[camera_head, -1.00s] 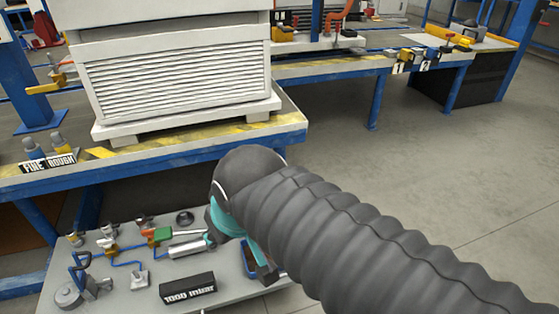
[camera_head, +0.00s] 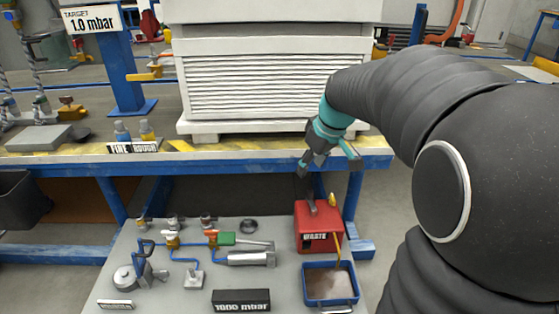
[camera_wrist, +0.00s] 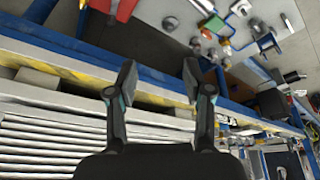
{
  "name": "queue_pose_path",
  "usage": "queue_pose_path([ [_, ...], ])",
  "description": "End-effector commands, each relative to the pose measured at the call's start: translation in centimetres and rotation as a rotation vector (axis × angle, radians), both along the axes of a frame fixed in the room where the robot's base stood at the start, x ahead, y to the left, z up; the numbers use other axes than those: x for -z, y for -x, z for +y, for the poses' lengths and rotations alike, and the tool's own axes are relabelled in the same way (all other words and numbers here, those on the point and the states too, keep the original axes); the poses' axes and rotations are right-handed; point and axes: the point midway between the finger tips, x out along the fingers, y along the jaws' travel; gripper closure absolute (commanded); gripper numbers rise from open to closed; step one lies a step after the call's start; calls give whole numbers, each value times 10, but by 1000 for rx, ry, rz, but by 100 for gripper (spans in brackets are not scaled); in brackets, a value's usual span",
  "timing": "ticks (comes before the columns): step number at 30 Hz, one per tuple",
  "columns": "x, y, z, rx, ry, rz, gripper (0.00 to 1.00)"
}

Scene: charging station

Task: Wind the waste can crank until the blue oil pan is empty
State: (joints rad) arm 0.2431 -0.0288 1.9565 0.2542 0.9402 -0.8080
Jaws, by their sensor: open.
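The red waste can (camera_head: 306,238), labelled WASTE, stands on the grey low table. A dark grey part, perhaps its crank (camera_head: 309,203), rises from its top, with a small yellow piece at the right; my gripper partly crowds this spot. The blue oil pan (camera_head: 309,294) sits in front of the can and holds brownish liquid. A yellow tube (camera_head: 338,245) runs between pan and can. My gripper (camera_head: 305,170) is open and empty, above the can by the blue bench edge. In the wrist view its fingers (camera_wrist: 160,75) are spread with nothing between them.
The blue bench (camera_head: 150,153) with a white louvred unit (camera_head: 258,85) stands behind my gripper. Left on the low table (camera_head: 170,295) are valves, blue pipes, a pump and a 1000 mbar display (camera_head: 241,300). The floor beyond the bench is partly hidden by my arm.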

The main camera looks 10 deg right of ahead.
Motion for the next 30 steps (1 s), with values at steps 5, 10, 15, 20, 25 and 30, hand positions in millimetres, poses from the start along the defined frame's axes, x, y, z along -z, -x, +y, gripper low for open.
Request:
queue_pose_path([
  [5, 43, -57, -35, -104, -13, 13, 49],
  [10, 86, -103, -70, -203, -26, 5, 49],
  [15, 123, -132, -98, -278, -34, -10, 49],
  [20, 141, -144, -111, -315, -39, -19, 49],
  [25, 153, -149, -112, -325, -40, -23, 49],
  [30, 176, -155, -104, -326, -42, -19, 49],
])
